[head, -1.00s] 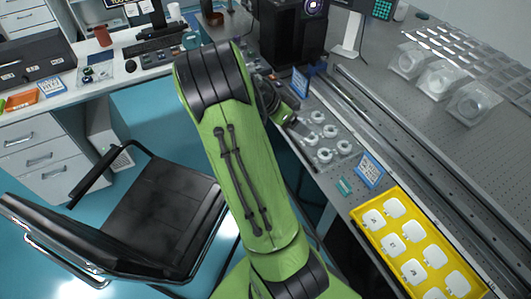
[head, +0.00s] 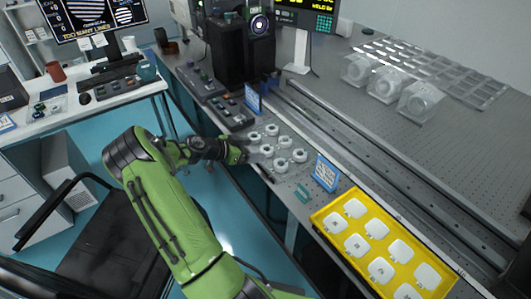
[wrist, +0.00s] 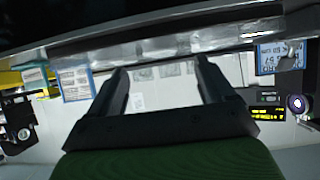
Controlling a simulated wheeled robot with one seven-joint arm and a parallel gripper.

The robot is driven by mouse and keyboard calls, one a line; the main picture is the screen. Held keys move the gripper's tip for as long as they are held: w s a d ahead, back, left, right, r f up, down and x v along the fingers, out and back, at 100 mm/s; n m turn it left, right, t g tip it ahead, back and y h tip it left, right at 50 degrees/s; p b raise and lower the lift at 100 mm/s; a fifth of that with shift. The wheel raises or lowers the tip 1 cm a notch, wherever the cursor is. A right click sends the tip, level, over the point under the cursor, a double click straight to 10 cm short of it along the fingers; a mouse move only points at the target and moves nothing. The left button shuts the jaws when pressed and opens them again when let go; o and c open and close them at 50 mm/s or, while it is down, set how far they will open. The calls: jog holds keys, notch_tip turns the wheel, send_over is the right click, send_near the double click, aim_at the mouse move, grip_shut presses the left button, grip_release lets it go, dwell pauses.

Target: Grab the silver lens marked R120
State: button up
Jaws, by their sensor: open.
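Several small white-and-silver ring-shaped lenses stand in a group on a plate at the table's near edge, among them a front one (head: 281,165), a right one (head: 299,155) and a back one (head: 271,130). Their markings are too small to read, so I cannot tell which is R120. My gripper (head: 250,156) is at the left side of this group, close to the nearest lenses; contact cannot be told. In the wrist view my gripper (wrist: 163,72) has its two fingers apart with nothing between them. No lens is clearly visible there.
A yellow tray (head: 325,213) with white square cases lies at the right front. A blue-framed sign (head: 326,173) stands beside the lenses, another (head: 252,98) behind them. Black control boxes (head: 229,112) are at the back left. A long rail (head: 350,140) runs behind the lenses.

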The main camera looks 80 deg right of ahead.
aim_at(264, 150)
jog(key=x, duration=0.6)
jog(key=shift+b, duration=0.4)
jog(key=shift+a+f, duration=0.1)
jog(key=shift+a, duration=0.1)
jog(key=c, duration=1.4)
